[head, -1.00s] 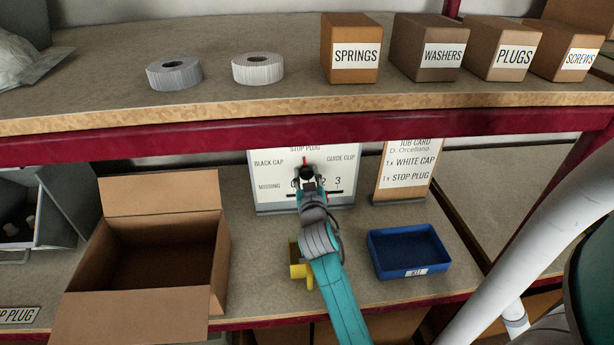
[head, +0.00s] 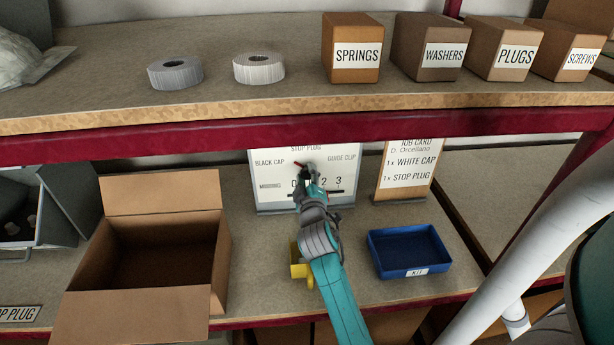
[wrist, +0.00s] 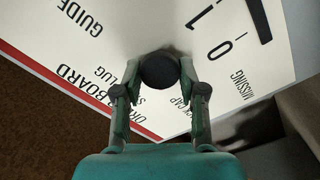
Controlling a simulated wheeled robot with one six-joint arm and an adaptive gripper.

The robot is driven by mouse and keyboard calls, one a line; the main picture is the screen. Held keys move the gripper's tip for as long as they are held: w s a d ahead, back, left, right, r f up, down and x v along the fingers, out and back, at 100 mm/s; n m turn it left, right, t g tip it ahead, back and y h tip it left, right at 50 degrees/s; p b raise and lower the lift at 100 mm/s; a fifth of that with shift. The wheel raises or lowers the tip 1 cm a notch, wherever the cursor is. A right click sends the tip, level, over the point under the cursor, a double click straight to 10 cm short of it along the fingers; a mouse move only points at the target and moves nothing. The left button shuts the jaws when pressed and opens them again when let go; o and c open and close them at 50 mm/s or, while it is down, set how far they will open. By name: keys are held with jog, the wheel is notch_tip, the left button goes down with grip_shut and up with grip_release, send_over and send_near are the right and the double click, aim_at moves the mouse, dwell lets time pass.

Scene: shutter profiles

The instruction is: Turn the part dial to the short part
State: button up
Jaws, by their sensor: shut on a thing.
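The white order board (head: 275,165) stands at the back of the lower shelf, with BLACK CAP at its left, STOP PLUG at its top, GUIDE CLIP at its right and a MISSING number scale below. The round black part dial (wrist: 160,70) is between the fingers of my gripper (wrist: 161,72) in the wrist view. In the head view, my gripper (head: 307,175) is at the dial, mostly covering it. The dial's red pointer (head: 299,163) tilts up and left, between STOP PLUG and BLACK CAP.
A job card (head: 410,169) at right lists one white cap and one stop plug. A blue KIT tray (head: 409,270) stands before it. A yellow object (head: 299,268) is beside my arm. An open cardboard box (head: 161,187) stands left. The upper shelf edge (head: 200,142) overhangs.

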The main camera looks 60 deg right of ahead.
jog(key=shift+n, duration=0.5)
jog(key=o, duration=1.1)
jog(key=shift+a, duration=0.1)
jog(key=v, duration=1.1)
jog(key=shift+s+a, duration=0.3)
